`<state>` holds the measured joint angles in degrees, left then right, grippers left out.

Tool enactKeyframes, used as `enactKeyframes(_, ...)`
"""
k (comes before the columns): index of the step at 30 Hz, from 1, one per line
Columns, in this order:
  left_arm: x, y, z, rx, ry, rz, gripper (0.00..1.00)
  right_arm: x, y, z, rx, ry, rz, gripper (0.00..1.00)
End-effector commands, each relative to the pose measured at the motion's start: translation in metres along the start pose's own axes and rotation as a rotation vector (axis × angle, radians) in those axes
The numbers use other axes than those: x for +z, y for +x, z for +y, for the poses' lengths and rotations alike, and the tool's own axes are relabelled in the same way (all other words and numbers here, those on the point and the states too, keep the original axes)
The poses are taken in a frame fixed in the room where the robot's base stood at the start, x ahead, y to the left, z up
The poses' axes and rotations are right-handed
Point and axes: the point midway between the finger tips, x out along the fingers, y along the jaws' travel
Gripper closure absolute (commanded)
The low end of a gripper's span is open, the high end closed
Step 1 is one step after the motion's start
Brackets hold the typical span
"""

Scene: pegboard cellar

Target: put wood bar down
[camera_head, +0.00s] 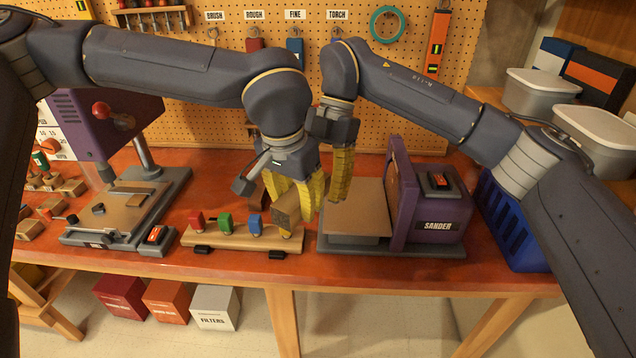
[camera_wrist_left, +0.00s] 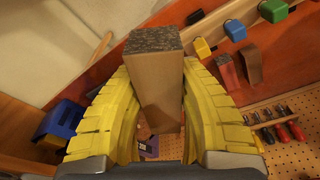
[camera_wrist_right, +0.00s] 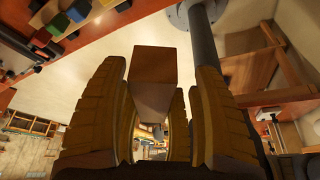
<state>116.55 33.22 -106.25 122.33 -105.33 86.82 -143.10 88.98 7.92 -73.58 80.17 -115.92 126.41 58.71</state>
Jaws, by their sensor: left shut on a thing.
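The wood bar (camera_head: 286,207) is off the table, above the right end of a tool rack, with one end facing the head camera. My left gripper (camera_head: 292,192) is shut on it. In the left wrist view the bar (camera_wrist_left: 155,85) sits between both yellow fingers and has a rough grey end. My right gripper (camera_head: 341,175) is close beside it on the right, fingers pointing down. In the right wrist view a brown wooden block (camera_wrist_right: 152,68) shows between its fingers (camera_wrist_right: 158,90). I cannot tell whether these pinch it, or whether it is the same bar.
The wooden rack (camera_head: 215,239) holds red, green and blue handled tools on the orange workbench (camera_head: 365,274). The purple sander (camera_head: 436,205) stands right, with a blue bin (camera_head: 510,225) beyond. A drill press (camera_head: 118,205) stands left. A narrow bench strip in front is clear.

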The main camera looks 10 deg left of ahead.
Motion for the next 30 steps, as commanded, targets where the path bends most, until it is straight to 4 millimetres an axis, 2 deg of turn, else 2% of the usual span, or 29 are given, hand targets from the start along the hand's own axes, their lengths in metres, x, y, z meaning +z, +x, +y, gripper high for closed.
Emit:
enactKeyframes(2, -0.0001, -0.0002, 0.0, 0.0, 0.0, 0.001, 1.0, 0.0, -0.0001, 0.0001, 0.0, 0.0, 0.0, 0.44)
enactKeyframes(15, -0.0006, 0.0, -0.0018, -0.002, -0.006, 0.001, 1.0, -0.0001, 0.0001, -0.001, -0.003, 0.002, 0.002, 0.95)
enactKeyframes(16, -0.0007, 0.0, -0.002, -0.002, -0.007, 0.001, 1.0, -0.0001, 0.0001, -0.0011, -0.003, 0.002, 0.002, 0.96)
enactKeyframes(17, -0.0008, 0.0, -0.0022, -0.003, -0.007, 0.001, 0.61, -0.0003, 0.0, -0.0012, -0.004, 0.002, 0.003, 0.96)
enactKeyframes(18, -0.0008, 0.0, -0.0024, -0.003, -0.007, 0.001, 0.56, -0.0004, 0.0, -0.0014, -0.004, 0.002, 0.003, 1.0)
enactKeyframes(23, -0.0007, -0.0001, -0.0016, -0.002, -0.005, 0.001, 0.38, -0.0004, 0.0, -0.0009, -0.003, 0.001, 0.002, 1.0)
enactKeyframes(30, -0.0003, -0.0001, -0.0006, -0.001, -0.002, 0.001, 0.38, -0.0002, -0.0003, -0.0003, -0.001, 0.001, 0.001, 1.0)
